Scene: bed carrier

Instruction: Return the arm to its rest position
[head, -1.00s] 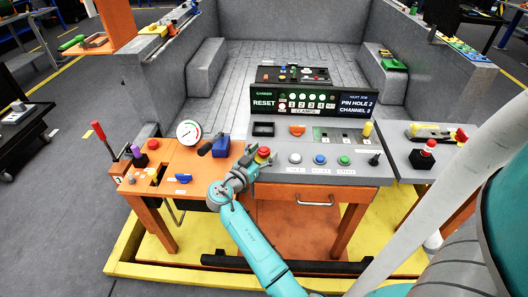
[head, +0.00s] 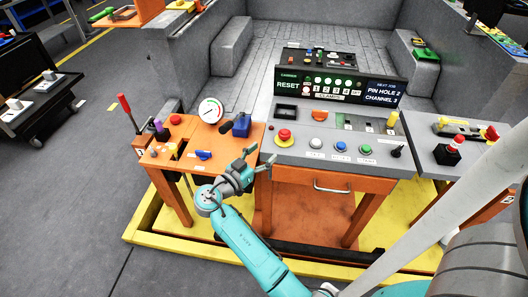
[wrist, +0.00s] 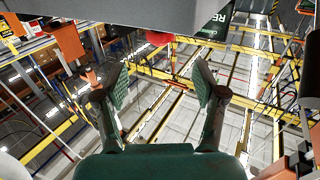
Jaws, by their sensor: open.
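My gripper (head: 250,168) is at the end of my teal arm. In the head view it is in front of the seam between the orange side table (head: 228,140) and the grey control panel (head: 350,158). In the wrist view my gripper (wrist: 160,90) has its two fingers spread wide with nothing between them. A red mushroom button (head: 284,138) on the panel is just to the right of and beyond the gripper. Part of something red (wrist: 158,38) shows under the grey edge in the wrist view.
A display board (head: 335,88) stands behind the panel buttons. A yellow frame (head: 150,238) runs along the floor. Open grey floor lies at the left.

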